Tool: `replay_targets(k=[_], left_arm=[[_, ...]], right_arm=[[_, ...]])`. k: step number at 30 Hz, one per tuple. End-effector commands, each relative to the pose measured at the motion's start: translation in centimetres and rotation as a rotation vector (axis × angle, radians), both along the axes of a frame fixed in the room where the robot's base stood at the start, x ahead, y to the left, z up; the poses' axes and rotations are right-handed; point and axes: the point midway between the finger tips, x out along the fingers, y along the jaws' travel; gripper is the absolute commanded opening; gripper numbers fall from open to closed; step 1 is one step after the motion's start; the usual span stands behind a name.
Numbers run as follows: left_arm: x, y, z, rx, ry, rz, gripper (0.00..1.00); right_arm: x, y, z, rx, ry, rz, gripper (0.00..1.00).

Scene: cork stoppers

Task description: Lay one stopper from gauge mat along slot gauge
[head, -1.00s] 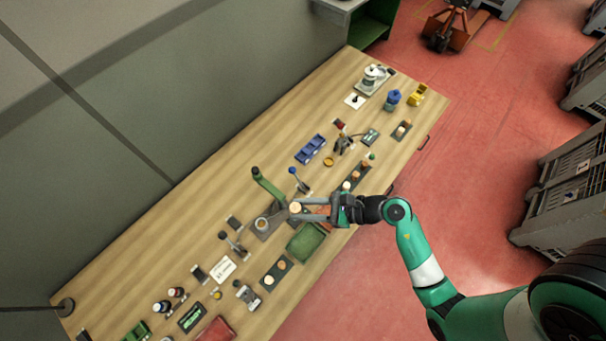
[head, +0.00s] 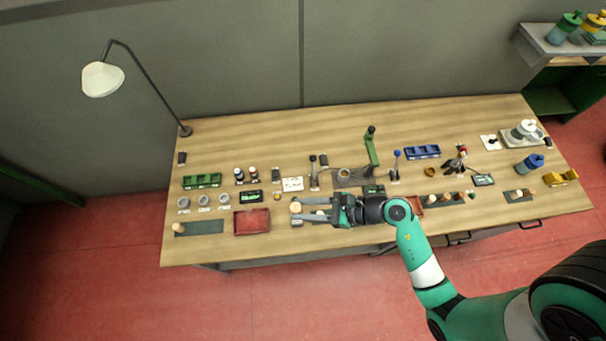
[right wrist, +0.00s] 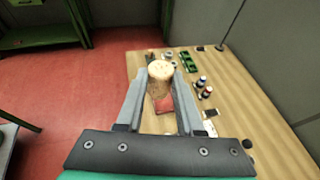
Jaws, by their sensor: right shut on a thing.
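My right gripper (head: 298,212) is shut on a cork stopper (head: 296,208), held at the fingertips above the front middle of the bench. In the right wrist view the stopper (right wrist: 160,70) sits between the fingertips, its pale round end showing. A dark mat (head: 207,227) at the front left carries one stopper (head: 178,228). Another dark mat (head: 513,198) at the right carries stoppers. I cannot tell which mat is the gauge mat. A small grey device (head: 297,222) lies below the fingertips; I cannot tell if it is the slot gauge. My left gripper is not in view.
A red tray (head: 252,222) lies left of the gripper. A green-handled press (head: 371,150) stands behind it, with a blue-knobbed lever (head: 396,163) to its right. A lamp (head: 103,80) stands at the back left. The bench's back strip is mostly clear.

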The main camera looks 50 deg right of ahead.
Motion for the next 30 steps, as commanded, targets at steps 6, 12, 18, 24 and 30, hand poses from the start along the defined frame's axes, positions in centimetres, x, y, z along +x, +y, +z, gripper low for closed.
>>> replay_targets(k=[6,12,18,24,30], left_arm=[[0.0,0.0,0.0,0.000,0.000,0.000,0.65],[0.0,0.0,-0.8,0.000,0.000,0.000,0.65],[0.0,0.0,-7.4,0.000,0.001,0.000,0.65],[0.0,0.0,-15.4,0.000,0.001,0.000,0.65],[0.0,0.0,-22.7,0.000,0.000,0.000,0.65]], right_arm=[[0.1,-0.2,-0.2,-0.219,0.025,0.102,0.00],[0.0,-1.5,-2.9,-0.479,0.005,0.338,0.00],[1.1,-3.5,-10.5,-0.770,-0.110,0.622,0.00],[2.8,-5.4,-18.4,-1.033,-0.268,0.794,0.00],[4.7,-6.5,-24.8,-1.265,-0.369,0.799,0.00]])
